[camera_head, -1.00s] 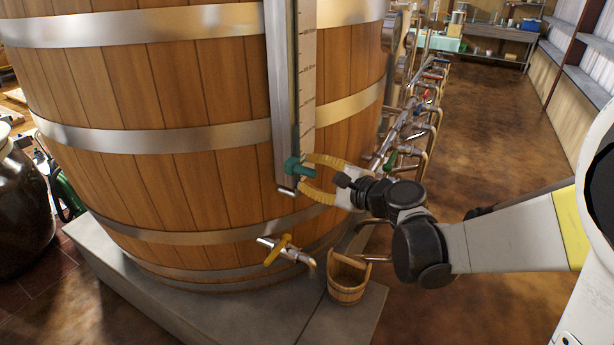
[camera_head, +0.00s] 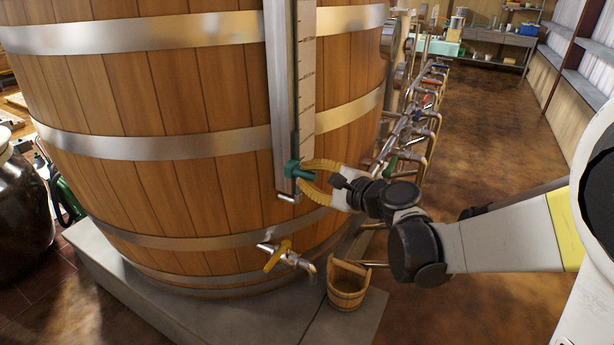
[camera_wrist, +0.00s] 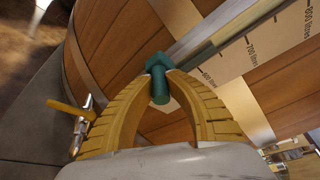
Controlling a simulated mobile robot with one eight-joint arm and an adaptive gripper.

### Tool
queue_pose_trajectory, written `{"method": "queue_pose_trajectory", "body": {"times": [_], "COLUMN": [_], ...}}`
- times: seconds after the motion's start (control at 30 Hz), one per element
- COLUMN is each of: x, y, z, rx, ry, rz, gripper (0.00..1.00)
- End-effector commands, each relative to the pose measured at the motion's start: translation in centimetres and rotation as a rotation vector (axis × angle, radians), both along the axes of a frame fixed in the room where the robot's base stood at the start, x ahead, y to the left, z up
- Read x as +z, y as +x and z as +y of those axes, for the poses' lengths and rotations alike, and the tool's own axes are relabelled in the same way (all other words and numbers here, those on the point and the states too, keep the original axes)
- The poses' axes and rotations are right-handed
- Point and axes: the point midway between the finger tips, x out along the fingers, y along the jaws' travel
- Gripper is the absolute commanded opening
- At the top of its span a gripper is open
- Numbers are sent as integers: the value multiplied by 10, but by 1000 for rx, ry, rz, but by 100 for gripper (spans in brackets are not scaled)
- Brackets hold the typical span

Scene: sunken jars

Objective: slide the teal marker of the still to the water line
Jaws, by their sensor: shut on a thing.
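The teal marker (camera_head: 296,170) sits near the bottom of the gauge (camera_head: 284,100) on the front of the wooden still (camera_head: 170,110). My gripper (camera_head: 308,173) has its yellow fingers shut on the marker's knob. In the wrist view my gripper (camera_wrist: 160,88) has both fingertips against the teal marker (camera_wrist: 160,75), beside the 600 litres label on the scale (camera_wrist: 245,50). I cannot make out a water line in the gauge.
A small wooden bucket (camera_head: 347,283) stands on the grey plinth (camera_head: 190,310). Several pipes with valves (camera_head: 415,130) run behind my arm on the right. Open floor lies further right.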

Motion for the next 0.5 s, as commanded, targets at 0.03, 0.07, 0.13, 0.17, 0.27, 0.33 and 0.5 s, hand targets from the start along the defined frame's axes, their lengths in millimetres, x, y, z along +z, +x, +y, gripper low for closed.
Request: {"method": "queue_pose_trajectory", "body": {"times": [0.03,0.07,0.13,0.17,0.27,0.33,0.5], "x": [14,20,36,43,66,77,81], "y": [0,0,0,0,0,0,0], "z": [0,0,0,0,0,0,0], "rx": [-2,-2,-2,-2,-2,-2,-2], "ry": [1,1,1,1,1,1,1], "rz": [0,0,0,0,-1,0,0], "gripper": [0,0,0,0,0,0,0]}}
